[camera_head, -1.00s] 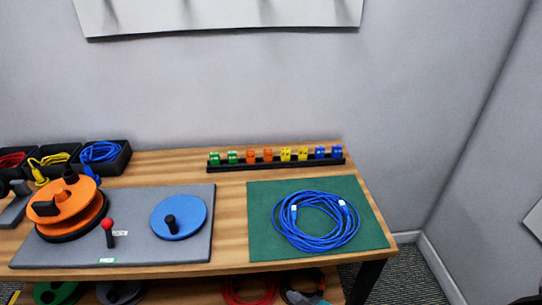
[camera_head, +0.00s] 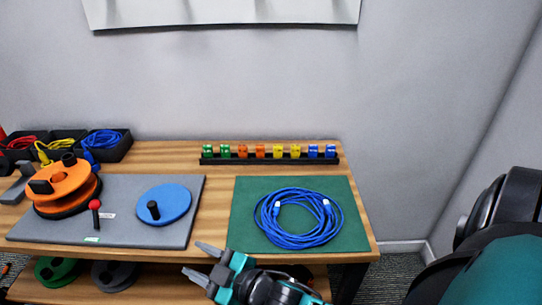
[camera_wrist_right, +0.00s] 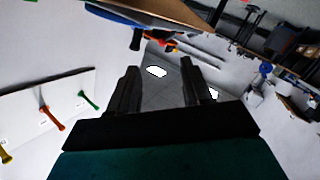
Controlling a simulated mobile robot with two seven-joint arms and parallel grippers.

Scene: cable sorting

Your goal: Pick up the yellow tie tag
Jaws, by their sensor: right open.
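Two small yellow tie tags (camera_head: 279,151) stand side by side in the black rack (camera_head: 269,160) at the back of the table, between the orange tags and the blue tags. My right gripper (camera_head: 200,262) is open and empty, low at the table's front edge, well apart from the tags. Its two fingers also show in the right wrist view (camera_wrist_right: 160,75), with nothing between them. No tag can be made out in that wrist view. My left gripper is not in view.
A blue cable coil (camera_head: 298,218) lies on a green mat (camera_head: 345,190). A grey board (camera_head: 120,190) carries an orange reel (camera_head: 62,183) and a blue disc (camera_head: 172,203). Black bins (camera_head: 122,148) of cable stand at the back left. Bare wood lies before the rack.

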